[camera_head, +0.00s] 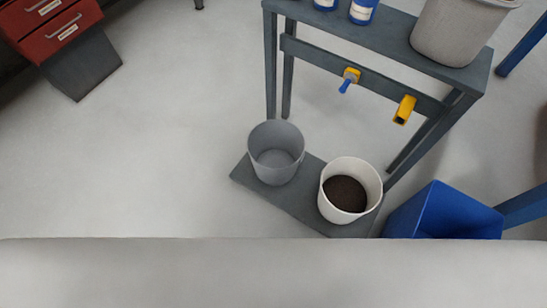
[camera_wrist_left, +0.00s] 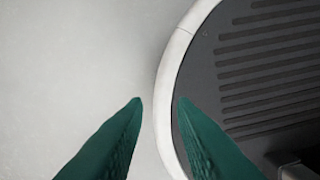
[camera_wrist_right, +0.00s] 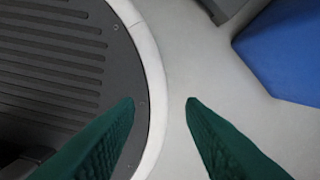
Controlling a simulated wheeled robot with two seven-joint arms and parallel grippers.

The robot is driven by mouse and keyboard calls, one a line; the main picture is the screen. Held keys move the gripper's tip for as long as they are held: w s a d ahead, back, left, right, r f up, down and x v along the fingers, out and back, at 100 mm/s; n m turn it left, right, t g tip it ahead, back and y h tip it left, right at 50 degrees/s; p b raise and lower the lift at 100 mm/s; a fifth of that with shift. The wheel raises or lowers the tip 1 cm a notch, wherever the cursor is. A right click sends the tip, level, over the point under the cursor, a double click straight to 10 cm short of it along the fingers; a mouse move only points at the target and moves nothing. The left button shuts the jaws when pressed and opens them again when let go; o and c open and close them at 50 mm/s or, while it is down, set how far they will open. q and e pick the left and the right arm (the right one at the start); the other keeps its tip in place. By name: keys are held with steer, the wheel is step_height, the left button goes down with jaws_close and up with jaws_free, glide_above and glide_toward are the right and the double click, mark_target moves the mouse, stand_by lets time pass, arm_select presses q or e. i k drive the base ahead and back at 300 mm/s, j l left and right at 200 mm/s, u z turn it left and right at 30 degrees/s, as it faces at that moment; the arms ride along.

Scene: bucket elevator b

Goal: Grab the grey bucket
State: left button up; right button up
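The grey bucket (camera_head: 276,152) stands upright and looks empty in the head view. It is on the left part of a low dark grey platform (camera_head: 305,203) on the floor. Neither gripper shows in the head view. My left gripper (camera_wrist_left: 157,100) shows in its wrist view with its two green fingers apart and nothing between them. My right gripper (camera_wrist_right: 160,100) likewise has its green fingers apart and empty. The grey bucket is not in either wrist view.
A white bucket (camera_head: 348,190) with dark contents stands right of the grey bucket. A grey frame (camera_head: 365,38) rises behind, with a large pale bucket (camera_head: 455,30) on top. A blue bin (camera_head: 445,212) is at the right. Floor left of the platform is clear.

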mark_target(276, 148)
steer(key=i+j+z, duration=0.15)
steer(key=j, duration=0.2)
steer(key=i+j+z, duration=0.1)
steer(key=j, duration=0.3)
steer(key=i+j+z, duration=0.15)
steer(key=j, duration=0.25)
steer(key=i+j+z, duration=0.1)
steer(key=j, duration=0.3)
steer(key=i+j+z, duration=0.15)
steer(key=j, duration=0.25)
